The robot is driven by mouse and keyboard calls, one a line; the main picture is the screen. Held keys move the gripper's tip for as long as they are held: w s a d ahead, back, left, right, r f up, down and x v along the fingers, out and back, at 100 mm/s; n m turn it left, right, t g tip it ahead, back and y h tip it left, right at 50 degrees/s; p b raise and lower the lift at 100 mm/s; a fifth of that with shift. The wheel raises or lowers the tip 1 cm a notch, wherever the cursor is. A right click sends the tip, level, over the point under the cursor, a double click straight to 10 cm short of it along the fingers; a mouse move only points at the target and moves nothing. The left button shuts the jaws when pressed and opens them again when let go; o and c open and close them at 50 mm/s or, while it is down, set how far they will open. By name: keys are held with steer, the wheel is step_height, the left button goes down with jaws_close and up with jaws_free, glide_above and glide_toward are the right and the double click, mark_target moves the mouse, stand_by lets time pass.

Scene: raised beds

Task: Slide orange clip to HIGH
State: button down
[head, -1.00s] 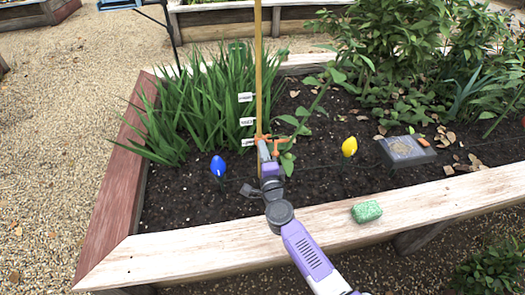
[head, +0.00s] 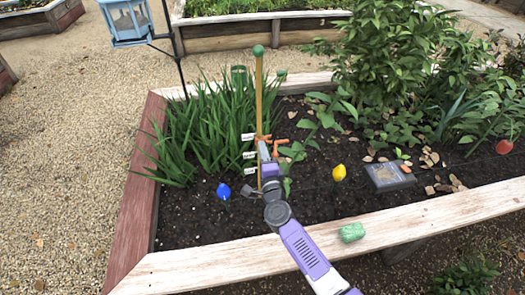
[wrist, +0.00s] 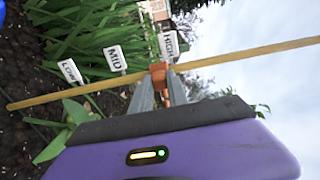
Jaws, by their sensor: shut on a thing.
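The orange clip (head: 263,138) is around the upright wooden pole (head: 259,88), level with the top white label (head: 248,136). In the wrist view the clip (wrist: 160,76) is beside the HIGH label (wrist: 168,45). The MID label (wrist: 116,58) and LOW label (wrist: 70,72) are farther down the pole. My gripper (head: 263,148) is shut on the clip; its fingertips also show in the wrist view (wrist: 162,88). The fingers hide part of the clip.
Tall green leaves (head: 205,125) stand left of the pole and leafy plants right of it. A blue bulb (head: 223,191) and a yellow bulb (head: 339,172) stand in the soil. A green block (head: 352,232) lies on the front timber edge (head: 420,212).

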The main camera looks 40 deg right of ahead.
steer(key=shift+r+p, duration=1)
steer(key=shift+r, duration=0.45)
steer(key=shift+w+r, duration=0.1)
steer(key=c, duration=1.3)
jaws_free()
steer(key=shift+s+a, duration=0.15)
steer(key=shift+s, duration=0.05)
steer(key=p+v, duration=0.1)
steer(key=v, duration=0.6)
steer(key=shift+s+a, duration=0.15)
steer(key=shift+s, duration=0.05)
